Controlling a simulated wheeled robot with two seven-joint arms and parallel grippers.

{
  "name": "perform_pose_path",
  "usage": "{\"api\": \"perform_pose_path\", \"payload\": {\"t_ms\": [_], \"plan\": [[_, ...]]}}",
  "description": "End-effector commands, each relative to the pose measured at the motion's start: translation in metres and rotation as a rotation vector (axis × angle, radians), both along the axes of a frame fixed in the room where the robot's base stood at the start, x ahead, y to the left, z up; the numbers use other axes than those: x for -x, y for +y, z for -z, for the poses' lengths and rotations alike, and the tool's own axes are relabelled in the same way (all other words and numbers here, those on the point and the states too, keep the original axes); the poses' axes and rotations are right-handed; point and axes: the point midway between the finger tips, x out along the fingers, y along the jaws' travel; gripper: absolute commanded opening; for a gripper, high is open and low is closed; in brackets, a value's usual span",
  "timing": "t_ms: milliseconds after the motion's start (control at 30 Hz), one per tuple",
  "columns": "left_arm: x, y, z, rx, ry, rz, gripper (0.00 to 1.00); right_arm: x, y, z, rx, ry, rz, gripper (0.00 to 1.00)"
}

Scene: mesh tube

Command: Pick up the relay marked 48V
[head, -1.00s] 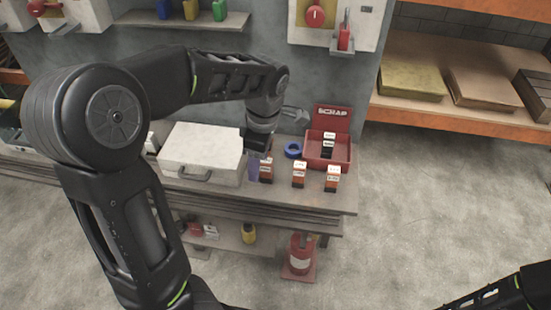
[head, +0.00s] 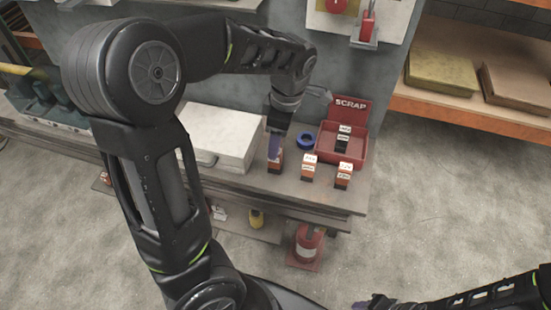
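Three small orange-and-black relays with white labels stand in a row on the workbench: a left one (head: 278,166), a middle one (head: 308,169) and a right one (head: 343,177). Their label print is too small to read, so I cannot tell which is marked 48V. My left gripper (head: 275,148) points down at the left relay, its purple finger covering part of it. I cannot tell whether it touches the relay or how far its fingers are apart. My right gripper (head: 366,303) is at the bottom edge, mostly cut off, away from the bench.
A red SCRAP bin (head: 326,143) stands behind the relays, holding dark items with white labels (head: 343,139). A blue tape roll (head: 305,141) lies beside it. A white case (head: 222,132) is left of the relays. A red object (head: 307,244) stands on the floor below the bench.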

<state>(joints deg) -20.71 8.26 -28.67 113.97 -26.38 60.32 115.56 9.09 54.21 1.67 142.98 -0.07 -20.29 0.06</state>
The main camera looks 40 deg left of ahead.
Motion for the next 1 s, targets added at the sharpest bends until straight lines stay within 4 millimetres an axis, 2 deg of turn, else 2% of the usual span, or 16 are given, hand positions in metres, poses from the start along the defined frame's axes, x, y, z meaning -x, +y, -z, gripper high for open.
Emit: {"api": "perform_pose_path", "payload": {"t_ms": [333, 700, 1000], "plan": [[0.001, 0.000, 0.005, 0.000, 0.001, 0.001, 0.56, 0.000, 0.000, -0.001, 0.000, 0.000, 0.000, 0.36], [0.006, 0.004, 0.050, 0.001, 0.002, 0.001, 0.56, 0.000, 0.000, -0.006, 0.000, 0.000, 0.000, 0.36], [0.006, 0.004, 0.052, 0.001, 0.000, 0.000, 0.56, 0.000, 0.000, -0.006, 0.000, 0.000, 0.000, 0.36]]}}
